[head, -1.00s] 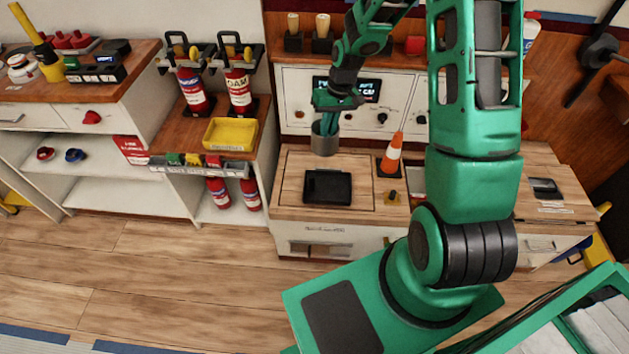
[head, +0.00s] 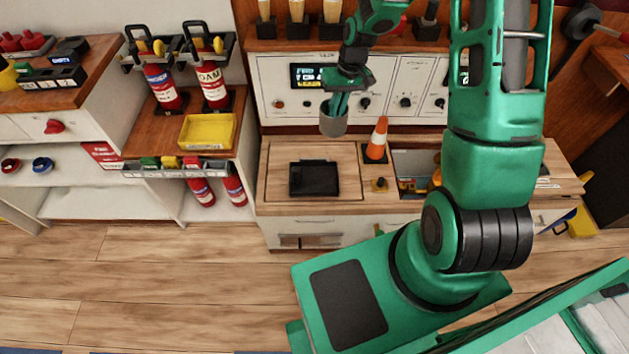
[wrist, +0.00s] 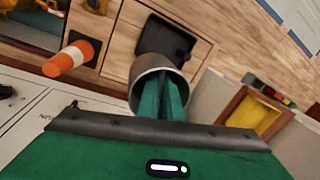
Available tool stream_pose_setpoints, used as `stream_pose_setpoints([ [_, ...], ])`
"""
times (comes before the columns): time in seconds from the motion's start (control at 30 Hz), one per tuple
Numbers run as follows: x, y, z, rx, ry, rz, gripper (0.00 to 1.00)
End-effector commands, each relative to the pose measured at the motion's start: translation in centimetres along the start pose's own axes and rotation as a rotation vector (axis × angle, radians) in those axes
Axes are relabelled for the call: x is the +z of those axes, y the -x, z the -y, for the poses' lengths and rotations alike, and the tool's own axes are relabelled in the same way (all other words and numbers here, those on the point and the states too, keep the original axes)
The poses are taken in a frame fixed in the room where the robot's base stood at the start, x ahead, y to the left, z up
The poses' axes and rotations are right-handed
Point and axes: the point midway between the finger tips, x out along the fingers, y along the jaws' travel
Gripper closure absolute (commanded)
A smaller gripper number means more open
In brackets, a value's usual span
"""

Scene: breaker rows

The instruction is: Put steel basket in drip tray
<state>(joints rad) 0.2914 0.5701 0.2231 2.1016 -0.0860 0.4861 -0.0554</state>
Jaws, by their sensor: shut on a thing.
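The steel basket (head: 333,122) is a grey metal cup held by my gripper (head: 338,104), whose green fingers reach down inside it. In the wrist view the basket (wrist: 146,76) shows its round rim around the fingers (wrist: 163,100), shut on it. It hangs above the back of the wooden counter, in front of the white control panel. The black drip tray (head: 314,178) lies flat on the counter, below and a little left of the basket, and looks empty. In the wrist view the tray (wrist: 164,38) is beyond the basket, which is apart from it.
An orange-white cone (head: 377,141) stands on the counter right of the basket. A yellow tray (head: 208,132) and fire extinguishers (head: 163,85) are to the left.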

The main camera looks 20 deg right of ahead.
Motion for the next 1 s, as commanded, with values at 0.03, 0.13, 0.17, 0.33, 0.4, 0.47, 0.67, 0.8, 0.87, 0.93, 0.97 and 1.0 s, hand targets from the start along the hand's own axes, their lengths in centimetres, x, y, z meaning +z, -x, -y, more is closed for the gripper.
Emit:
stream_pose_setpoints([
  [0.03, 0.0, -0.3, 0.2, 0.001, -0.011, -0.001, 1.0],
  [0.13, 0.1, -1.3, 0.8, 0.007, -0.078, -0.009, 1.0],
  [0.17, 0.1, -1.8, 1.0, 0.009, -0.11, -0.014, 1.0],
  [0.33, 0.6, -5.4, 2.5, 0.026, -0.366, -0.055, 1.0],
  [0.4, 0.8, -7.0, 3.2, 0.03, -0.485, -0.079, 1.0],
  [0.47, 1.1, -8.2, 3.7, 0.032, -0.583, -0.1, 1.0],
  [0.67, 2.0, -11.6, 5.2, 0.02, -0.868, -0.165, 1.0],
  [0.8, 2.4, -12.9, 5.7, 0.007, -0.995, -0.197, 1.0],
  [0.87, 2.5, -13.2, 5.8, 0.003, -1.03, -0.206, 1.0],
  [0.93, 2.6, -13.5, 5.9, -0.001, -1.055, -0.212, 1.0],
  [0.97, 2.6, -13.8, 5.8, -0.002, -1.062, -0.213, 1.0],
  [1.0, 2.6, -14.2, 5.8, -0.002, -1.067, -0.213, 1.0],
])
